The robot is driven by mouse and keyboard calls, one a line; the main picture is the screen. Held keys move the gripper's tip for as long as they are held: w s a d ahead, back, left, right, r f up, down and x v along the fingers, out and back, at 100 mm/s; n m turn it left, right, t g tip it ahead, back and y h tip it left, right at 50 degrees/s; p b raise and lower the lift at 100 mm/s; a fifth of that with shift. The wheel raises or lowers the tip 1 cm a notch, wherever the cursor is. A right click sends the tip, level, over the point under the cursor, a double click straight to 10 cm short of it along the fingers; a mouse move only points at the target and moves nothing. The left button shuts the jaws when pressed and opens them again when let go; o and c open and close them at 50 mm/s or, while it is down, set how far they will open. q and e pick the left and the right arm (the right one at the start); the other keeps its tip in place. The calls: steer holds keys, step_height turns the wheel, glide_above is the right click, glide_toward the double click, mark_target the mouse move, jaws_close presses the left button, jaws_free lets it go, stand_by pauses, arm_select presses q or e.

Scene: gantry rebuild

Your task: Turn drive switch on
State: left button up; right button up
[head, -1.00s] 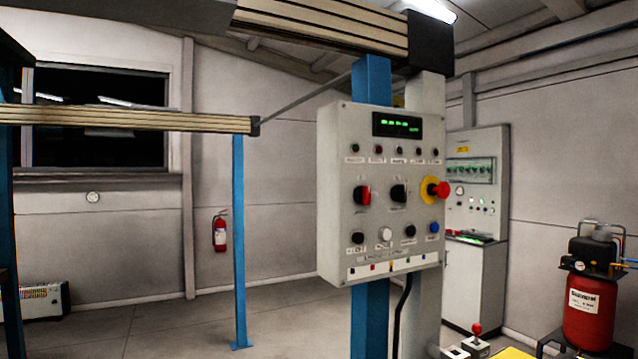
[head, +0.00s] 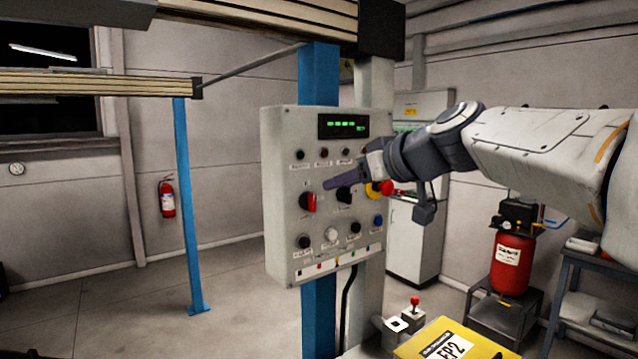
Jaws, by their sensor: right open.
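The grey control panel (head: 283,235) hangs on a blue post, with a small green-lit display at its top. Two rotary switches sit in its middle row: one with a red part (head: 308,201) and a black one (head: 344,195). Their labels are too small to read, so I cannot tell which is the drive switch. My right gripper (head: 331,184) comes in from the right, in front of the panel. It is open and empty, its dark fingertips near and between the two switches. I cannot tell if it touches the panel. My left gripper is out of view.
A red emergency-stop button on a yellow base (head: 378,189) sits at the panel's right edge, just below my right gripper. A yellow box (head: 455,342) and a red-knobbed joystick (head: 414,312) are below right. A red compressor (head: 510,262) stands further right.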

mark_target(313, 193)
steer(key=p+x, duration=0.2)
steer(key=x, duration=0.5)
steer(key=shift+w+a+f+p, duration=0.1)
steer(key=shift+w+a+p, duration=0.05)
steer(key=shift+p, duration=0.25)
steer(key=shift+w+a+f, duration=0.3)
steer(key=shift+w, duration=0.1)
jaws_close()
